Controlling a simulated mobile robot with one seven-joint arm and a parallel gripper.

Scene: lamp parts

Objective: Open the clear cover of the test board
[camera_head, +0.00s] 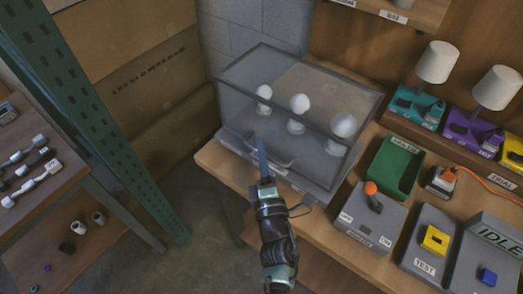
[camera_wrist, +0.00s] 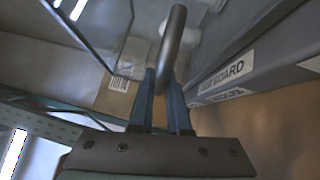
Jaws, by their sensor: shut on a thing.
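The test board (camera_head: 283,182) is a grey base at the table's left end, carrying three white bulbs (camera_head: 299,103). Its clear cover (camera_head: 240,92) is a dark-edged see-through box standing over the bulbs and looks down. A curved handle (camera_head: 283,163) is at the low front of the cover. My gripper (camera_head: 261,145) reaches up to the front of the cover at this handle. In the wrist view the grey handle bar (camera_wrist: 173,32) runs between the blue fingers (camera_wrist: 163,80), which are shut on it. The board's label (camera_wrist: 228,75) shows beside them.
Right of the board stand a grey box with an orange-knobbed lever (camera_head: 372,198), a green tray (camera_head: 398,168) and a test block with a yellow piece (camera_head: 435,239). Several lamps (camera_head: 437,63) stand behind. A green post (camera_head: 90,130) and shelf are at left.

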